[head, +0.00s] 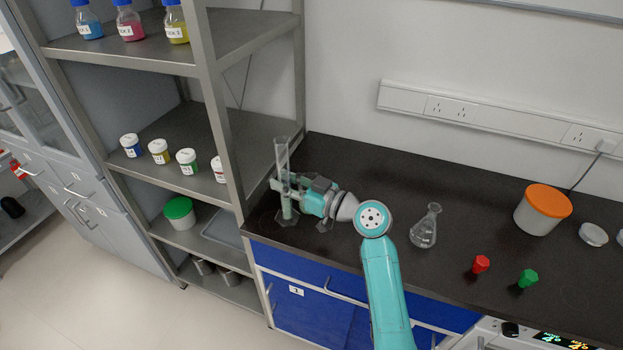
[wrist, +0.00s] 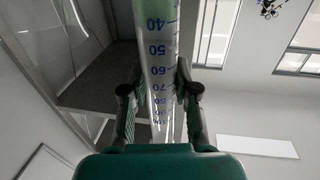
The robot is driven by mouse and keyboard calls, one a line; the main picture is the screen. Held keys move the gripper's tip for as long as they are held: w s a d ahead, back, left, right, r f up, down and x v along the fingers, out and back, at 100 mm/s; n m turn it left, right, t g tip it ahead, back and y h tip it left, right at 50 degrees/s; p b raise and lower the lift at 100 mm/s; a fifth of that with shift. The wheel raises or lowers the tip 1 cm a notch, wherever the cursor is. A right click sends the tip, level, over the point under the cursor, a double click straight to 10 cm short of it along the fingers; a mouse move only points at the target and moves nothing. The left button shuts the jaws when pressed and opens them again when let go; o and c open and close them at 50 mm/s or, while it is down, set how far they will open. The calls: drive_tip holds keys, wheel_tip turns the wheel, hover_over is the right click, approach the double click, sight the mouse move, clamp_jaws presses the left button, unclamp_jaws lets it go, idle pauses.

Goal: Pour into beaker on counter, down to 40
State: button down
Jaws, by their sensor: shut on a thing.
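A tall clear graduated cylinder (head: 282,155) stands roughly upright at the left end of the dark counter. Pale green liquid (head: 287,209) shows in its lower part. My gripper (head: 286,189) is shut around the cylinder's middle. In the wrist view, the cylinder (wrist: 160,62) runs between the two fingers of my gripper (wrist: 155,92), with blue marks from 40 to beyond 70; a green tint shows near the 40 end. Whether the cylinder's base touches the counter is unclear. A clear glass piece (head: 325,226) shows below my gripper, mostly hidden; I cannot tell whether it is the beaker.
A red stopper (head: 481,264), a green stopper (head: 528,279) and an orange-lidded tub (head: 541,211) are farther right. A metal shelf rack (head: 216,110) with bottles and jars stands close on the left.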

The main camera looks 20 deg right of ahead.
drive_tip(key=shift+m, duration=0.3)
drive_tip(key=shift+s+a+r+m, duration=0.1)
drive_tip(key=shift+r+m, duration=0.1)
drive_tip(key=shift+m, duration=0.5)
drive_tip(key=shift+m+t, duration=0.4)
drive_tip(key=shift+m, duration=0.6)
drive_tip(key=shift+f+m+t, duration=0.25)
drive_tip(key=shift+m+t, duration=0.05)
drive_tip(key=shift+m, duration=0.6)
drive_tip(key=shift+f+m+t, duration=0.25)
drive_tip(key=shift+m+t, duration=0.05)
drive_tip(key=shift+m, duration=0.6)
drive_tip(key=shift+s+a+f+m+t, duration=0.15)
drive_tip(key=shift+a+f+m+t, duration=0.15)
drive_tip(key=shift+f+m, duration=0.55)
drive_tip(key=shift+s+a+f+m+t, duration=0.2)
drive_tip(key=shift+a+f+m+t, duration=0.1)
drive_tip(key=shift+m, duration=1)
drive_tip(key=shift+s+a+f+m+t, duration=0.25)
drive_tip(key=shift+f+m, duration=0.35)
drive_tip(key=shift+m, duration=0.45)
drive_tip(key=shift+w+a+m+h, duration=0.1)
drive_tip(key=shift+m+h, duration=0.2)
drive_tip(key=shift+m, duration=0.3)
drive_tip(key=shift+a+r+m+t, duration=0.1)
drive_tip(key=shift+m+t, duration=0.15)
drive_tip(key=shift+m, duration=0.25)
